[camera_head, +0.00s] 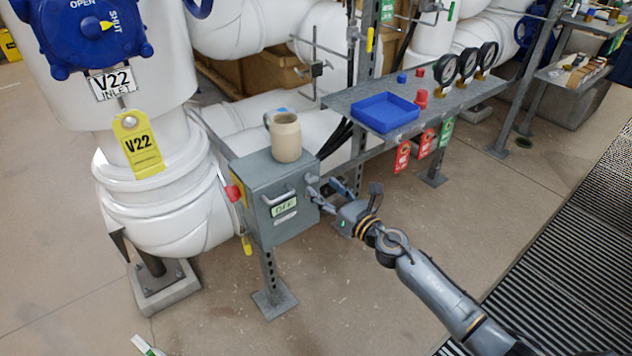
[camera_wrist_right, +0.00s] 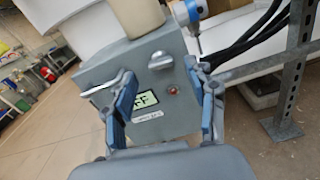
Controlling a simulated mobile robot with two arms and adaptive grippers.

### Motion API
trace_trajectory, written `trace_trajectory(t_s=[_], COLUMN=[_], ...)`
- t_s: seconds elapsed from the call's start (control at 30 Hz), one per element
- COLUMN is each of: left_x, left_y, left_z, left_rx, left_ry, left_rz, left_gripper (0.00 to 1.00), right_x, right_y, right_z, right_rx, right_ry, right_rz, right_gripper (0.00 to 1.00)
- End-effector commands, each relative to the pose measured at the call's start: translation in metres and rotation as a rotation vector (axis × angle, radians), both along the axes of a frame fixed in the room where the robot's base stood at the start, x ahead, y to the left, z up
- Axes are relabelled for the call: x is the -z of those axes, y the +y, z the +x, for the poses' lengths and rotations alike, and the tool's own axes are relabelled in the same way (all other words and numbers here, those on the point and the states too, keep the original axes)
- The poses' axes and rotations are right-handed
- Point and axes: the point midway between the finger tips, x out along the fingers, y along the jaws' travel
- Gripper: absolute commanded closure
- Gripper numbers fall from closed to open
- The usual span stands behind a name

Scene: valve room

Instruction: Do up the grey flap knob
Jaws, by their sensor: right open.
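A grey box (camera_head: 273,185) stands on a post, with a label (camera_head: 284,208) on its front that seems to read OFF. The grey flap knob (camera_wrist_right: 160,61) sits at the upper part of the box front in the right wrist view. In the head view the knob (camera_head: 311,179) is small and close to my right gripper's fingers. My right gripper (camera_head: 318,189) is open in front of the box. In the wrist view its two fingers (camera_wrist_right: 161,82) stand on either side of the knob, with a visible gap between them. Contact cannot be told. My left gripper is not in view.
A beige mug (camera_head: 285,138) stands on the box. A grey bar handle (camera_wrist_right: 106,84) and a small red lamp (camera_wrist_right: 173,90) are on its front. A shelf (camera_head: 345,97) with a blue tray (camera_head: 385,112) and gauges is behind to the right. White pipes stand left.

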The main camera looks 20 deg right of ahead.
Motion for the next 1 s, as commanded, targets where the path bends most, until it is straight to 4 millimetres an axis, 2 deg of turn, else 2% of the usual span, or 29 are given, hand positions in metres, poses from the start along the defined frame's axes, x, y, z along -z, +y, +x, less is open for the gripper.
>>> trace_trajectory(t_s=[0.1,0.23,0.63,0.9,1.0], left_x=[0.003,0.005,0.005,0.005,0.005], left_y=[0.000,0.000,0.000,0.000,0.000], left_z=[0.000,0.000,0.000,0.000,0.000], left_rx=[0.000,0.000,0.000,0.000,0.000], left_ry=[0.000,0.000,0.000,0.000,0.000], left_rz=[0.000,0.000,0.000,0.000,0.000], left_gripper=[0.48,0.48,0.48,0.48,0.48], right_x=[0.001,0.001,0.001,0.001,0.001], right_y=[0.007,0.012,0.014,0.014,0.014], right_z=[0.019,0.032,0.038,0.038,0.038], right_rx=[0.000,0.000,0.000,0.000,0.000], right_ry=[-0.001,0.000,0.001,0.001,0.001], right_rz=[0.000,0.000,0.001,0.001,0.001], right_gripper=[0.43,0.43,0.43,0.98,0.98])
